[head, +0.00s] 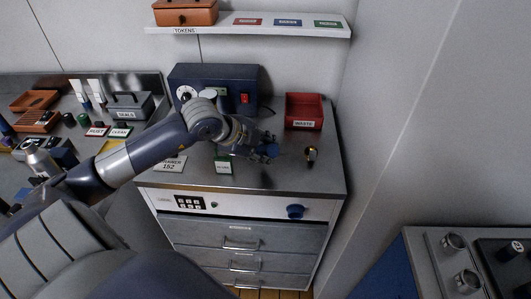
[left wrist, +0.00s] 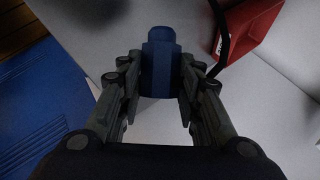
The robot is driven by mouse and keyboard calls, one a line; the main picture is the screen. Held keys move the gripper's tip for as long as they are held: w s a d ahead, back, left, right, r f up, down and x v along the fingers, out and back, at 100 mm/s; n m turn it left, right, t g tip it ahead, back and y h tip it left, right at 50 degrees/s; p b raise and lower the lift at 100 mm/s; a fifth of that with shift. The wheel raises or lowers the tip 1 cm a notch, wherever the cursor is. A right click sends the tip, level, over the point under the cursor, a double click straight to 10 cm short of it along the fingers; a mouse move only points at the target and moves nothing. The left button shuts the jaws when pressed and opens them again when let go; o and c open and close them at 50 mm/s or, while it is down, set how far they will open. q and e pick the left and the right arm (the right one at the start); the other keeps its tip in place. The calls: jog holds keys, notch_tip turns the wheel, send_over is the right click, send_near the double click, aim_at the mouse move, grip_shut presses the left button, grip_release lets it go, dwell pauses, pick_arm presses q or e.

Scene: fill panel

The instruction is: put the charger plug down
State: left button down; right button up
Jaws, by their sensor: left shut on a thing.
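The charger plug (left wrist: 160,62) is a dark blue block that sits between the finger pads of my left gripper (left wrist: 160,85) in the left wrist view. The gripper is shut on it. In the head view my left gripper (head: 268,150) is over the right part of the steel counter top (head: 245,178), in front of the dark blue box. The plug is hard to make out there against the dark fingers. I cannot tell whether it touches the counter. My right gripper is not in view.
A red WASTE bin (head: 304,111) stands behind and right of the gripper. A small black and yellow item (head: 311,155) stands to its right. A dark blue box (head: 214,84) with a dial and red switch is behind. Bare counter shows in front.

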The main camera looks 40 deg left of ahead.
pick_arm(q)
jog(key=shift+w+a, duration=0.1)
jog(key=shift+w, duration=0.15)
jog(key=shift+f, duration=0.25)
notch_tip(320, 180, down, 2)
jog(key=shift+f+p, duration=0.15)
jog(key=shift+p, duration=0.5)
jog(key=shift+f, duration=0.4)
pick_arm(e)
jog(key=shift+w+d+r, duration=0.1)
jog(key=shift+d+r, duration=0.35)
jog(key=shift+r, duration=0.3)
pick_arm(q)
jog(key=shift+f, duration=0.2)
jog(key=c, duration=1.1)
grip_release()
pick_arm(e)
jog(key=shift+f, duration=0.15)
